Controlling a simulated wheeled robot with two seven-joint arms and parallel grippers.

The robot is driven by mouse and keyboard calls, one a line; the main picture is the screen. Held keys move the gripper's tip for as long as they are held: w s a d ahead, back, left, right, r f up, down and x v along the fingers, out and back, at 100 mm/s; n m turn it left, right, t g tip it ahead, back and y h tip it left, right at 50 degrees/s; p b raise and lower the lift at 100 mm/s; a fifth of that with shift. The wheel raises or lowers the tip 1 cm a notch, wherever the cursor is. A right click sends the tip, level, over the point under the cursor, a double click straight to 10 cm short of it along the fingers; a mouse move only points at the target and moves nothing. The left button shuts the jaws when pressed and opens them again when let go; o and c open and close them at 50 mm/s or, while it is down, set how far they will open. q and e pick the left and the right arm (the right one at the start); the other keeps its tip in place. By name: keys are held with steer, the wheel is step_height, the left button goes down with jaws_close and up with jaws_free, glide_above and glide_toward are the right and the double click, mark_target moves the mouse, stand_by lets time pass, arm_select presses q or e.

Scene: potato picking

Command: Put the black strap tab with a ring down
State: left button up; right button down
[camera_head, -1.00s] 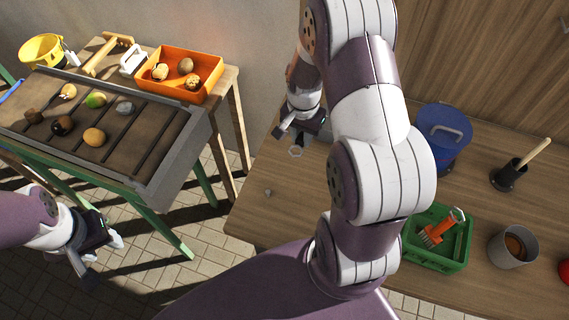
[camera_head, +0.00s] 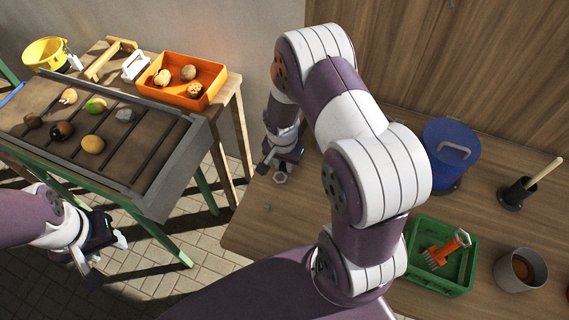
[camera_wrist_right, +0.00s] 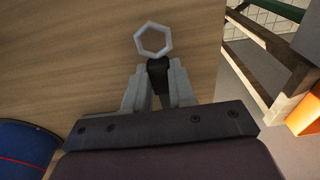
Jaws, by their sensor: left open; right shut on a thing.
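The black strap tab (camera_wrist_right: 158,72) is pinched between the fingers of my right gripper (camera_wrist_right: 158,86) in the right wrist view. Its pale, many-sided ring (camera_wrist_right: 153,41) sticks out beyond the fingertips, over the wooden table. In the head view the ring (camera_head: 280,177) shows just below my right gripper (camera_head: 271,166), near the table's left edge. I cannot tell whether the ring touches the table. My left gripper (camera_head: 108,256) is open and empty at the lower left, beside the sorting bench.
A blue bucket (camera_head: 447,150), a green crate (camera_head: 425,286) and a grey cup (camera_head: 507,277) stand to the right. The sorting bench (camera_head: 180,165) with an orange box (camera_head: 165,98) is at left.

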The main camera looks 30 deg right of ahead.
steer(key=shift+s+f, duration=0.1)
steer(key=shift+f, duration=0.9)
steer(key=shift+f, duration=0.1)
